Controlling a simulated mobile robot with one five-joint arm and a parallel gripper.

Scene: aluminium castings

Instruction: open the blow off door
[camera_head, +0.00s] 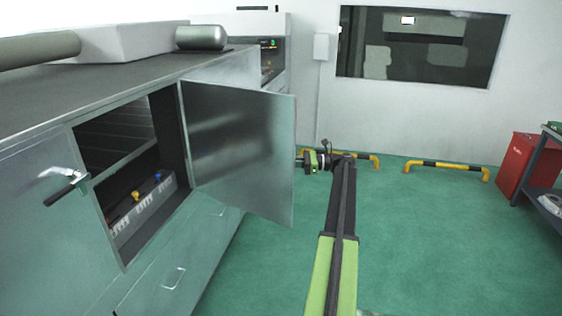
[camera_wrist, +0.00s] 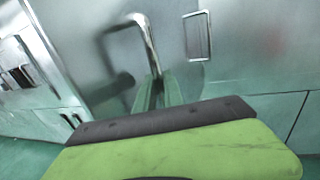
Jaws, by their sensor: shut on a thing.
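The blow off door (camera_head: 240,150) is a flat metal panel, swung well out from the cabinet (camera_head: 40,150). The opening beside it shows a dark interior. My gripper (camera_head: 303,161) is at the door's free edge, partly hidden behind the panel. In the wrist view my gripper (camera_wrist: 157,92) is shut on a bent metal handle (camera_wrist: 140,28) on a shiny panel. The door's own handle is hidden in the head view.
Another lever handle (camera_head: 64,182) sits on the cabinet front at left. Fixtures with yellow and blue knobs (camera_head: 140,203) stand inside the opening. A red cabinet (camera_head: 522,165) and a bench (camera_head: 548,185) stand at right. Green floor (camera_head: 430,240) is clear; yellow-black barriers (camera_head: 447,167) line the wall.

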